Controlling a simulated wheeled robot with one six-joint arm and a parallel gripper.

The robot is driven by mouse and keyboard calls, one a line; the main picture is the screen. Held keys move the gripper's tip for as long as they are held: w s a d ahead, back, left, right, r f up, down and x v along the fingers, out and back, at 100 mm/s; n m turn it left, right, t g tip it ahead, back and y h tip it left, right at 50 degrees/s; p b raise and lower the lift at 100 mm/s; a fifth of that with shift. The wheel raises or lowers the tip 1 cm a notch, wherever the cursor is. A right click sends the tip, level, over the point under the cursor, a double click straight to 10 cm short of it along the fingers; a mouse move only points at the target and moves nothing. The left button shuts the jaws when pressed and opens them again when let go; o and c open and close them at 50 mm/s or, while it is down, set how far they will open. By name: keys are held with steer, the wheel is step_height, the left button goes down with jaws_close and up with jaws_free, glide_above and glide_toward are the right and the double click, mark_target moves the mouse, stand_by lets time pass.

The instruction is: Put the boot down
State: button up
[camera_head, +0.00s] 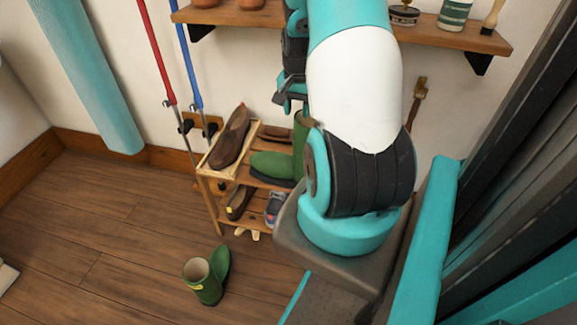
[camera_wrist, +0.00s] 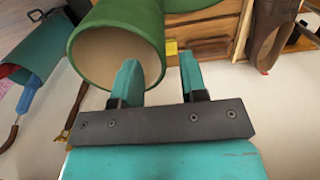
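A green boot (camera_head: 272,165) stands on a tier of the wooden shoe rack, its toe to the left. Its shaft is partly hidden behind my arm. My gripper (camera_head: 291,103) is just above the shaft. In the wrist view, the boot's round opening (camera_wrist: 103,58) faces the camera. My gripper (camera_wrist: 160,68) has its fingers apart there, with a visible gap between them. The left finger overlaps the opening and the right finger is outside the rim. I see no grip on the boot wall. A matching green boot (camera_head: 205,281) stands on the floor.
The shoe rack (camera_head: 212,205) also holds brown shoes (camera_head: 231,138) on top and more shoes below. A red pole (camera_head: 157,55) and a blue pole (camera_head: 188,55) lean behind it. A wall shelf (camera_head: 285,18) is above.

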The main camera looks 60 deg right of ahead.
steer(key=f, duration=0.3)
steer(key=f+b, duration=0.1)
steer(key=shift+a+f, duration=0.25)
steer(key=shift+c, duration=0.4)
steer(key=shift+w, duration=0.1)
jaws_close()
stand_by(0.7)
